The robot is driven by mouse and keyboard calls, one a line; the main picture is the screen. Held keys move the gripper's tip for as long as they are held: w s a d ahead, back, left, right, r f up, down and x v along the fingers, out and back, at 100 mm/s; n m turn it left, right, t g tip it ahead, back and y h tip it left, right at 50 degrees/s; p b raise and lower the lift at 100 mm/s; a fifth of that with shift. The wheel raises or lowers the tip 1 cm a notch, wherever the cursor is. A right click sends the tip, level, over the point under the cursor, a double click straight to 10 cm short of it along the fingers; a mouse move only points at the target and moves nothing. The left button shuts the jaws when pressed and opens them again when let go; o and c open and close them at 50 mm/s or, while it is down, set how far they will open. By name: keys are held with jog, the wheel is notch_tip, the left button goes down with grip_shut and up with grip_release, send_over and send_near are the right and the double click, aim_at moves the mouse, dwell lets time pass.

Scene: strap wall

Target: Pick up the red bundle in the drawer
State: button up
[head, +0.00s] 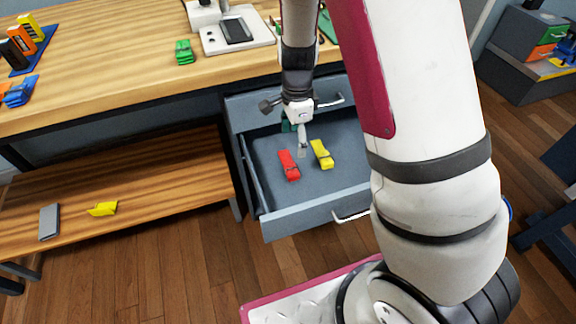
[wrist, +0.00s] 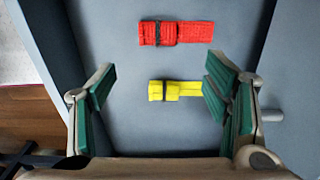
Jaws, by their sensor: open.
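The red bundle (head: 289,165) lies flat in the open drawer (head: 330,211), left of a yellow bundle (head: 321,154). In the wrist view the red bundle (wrist: 176,33) has a dark band around it and lies beyond the yellow bundle (wrist: 175,90). My gripper (head: 302,152) hangs over the drawer near both bundles. Its green-padded fingers (wrist: 160,85) are open and empty in the wrist view. The yellow bundle shows between the fingers, and the red one shows farther up, apart from them. I cannot tell the exact height of the fingertips above the drawer floor.
The drawer's side walls stand close around the gripper. A lower shelf (head: 135,170) is at left.

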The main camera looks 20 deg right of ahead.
jog(key=b, duration=0.2)
send_over(296, 167)
notch_tip(296, 167, down, 6)
jog(key=shift+w+a+f, duration=0.1)
jog(key=shift+f, duration=0.1)
jog(key=shift+f+b, duration=1.3)
jog(key=shift+f, duration=1.4)
jog(key=shift+r, duration=0.1)
jog(key=c, duration=1.2)
